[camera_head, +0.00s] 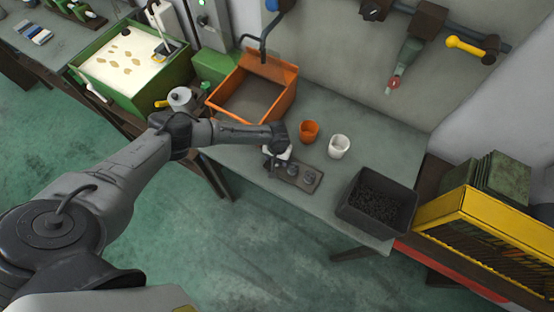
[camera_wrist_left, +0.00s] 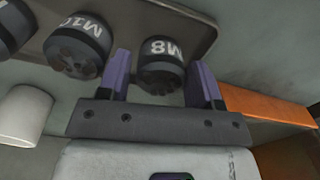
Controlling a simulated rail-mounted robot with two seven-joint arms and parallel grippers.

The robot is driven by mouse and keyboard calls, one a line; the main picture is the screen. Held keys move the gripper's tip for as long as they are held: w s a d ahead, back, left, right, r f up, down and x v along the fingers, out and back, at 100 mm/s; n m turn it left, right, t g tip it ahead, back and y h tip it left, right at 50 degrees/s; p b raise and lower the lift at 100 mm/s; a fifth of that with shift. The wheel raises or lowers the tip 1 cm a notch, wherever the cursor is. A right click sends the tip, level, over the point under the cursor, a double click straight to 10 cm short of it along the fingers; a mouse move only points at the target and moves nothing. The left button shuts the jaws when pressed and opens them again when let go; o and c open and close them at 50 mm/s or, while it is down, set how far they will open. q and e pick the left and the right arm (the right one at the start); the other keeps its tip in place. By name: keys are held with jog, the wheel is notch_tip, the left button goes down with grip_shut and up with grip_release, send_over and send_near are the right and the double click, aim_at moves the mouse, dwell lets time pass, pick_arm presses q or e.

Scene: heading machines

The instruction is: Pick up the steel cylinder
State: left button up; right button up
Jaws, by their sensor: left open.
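Dark grey steel cylinders stand on a small dark tray (camera_head: 313,186) on the workbench. In the left wrist view one cylinder is marked M8 (camera_wrist_left: 162,66) and its neighbour is marked M10 (camera_wrist_left: 77,46). A third cylinder is cut off at the left edge of that view. My left gripper (camera_head: 277,157) is at the left end of the tray. In the left wrist view its two purple fingers (camera_wrist_left: 160,74) are apart, one on each side of the M8 cylinder. I cannot tell whether they touch it. My right gripper is not in view.
An orange cup (camera_head: 309,131) and a white cup (camera_head: 339,146) stand behind the tray. A black bin (camera_head: 377,202) is to the right. An orange open box (camera_head: 285,75) is behind my left arm. A metal pot (camera_head: 181,98) stands at the left.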

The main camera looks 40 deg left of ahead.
pick_arm(q)
jog(key=c, duration=0.9)
jog(key=shift+o, duration=0.2)
jog(key=shift+r, duration=0.1)
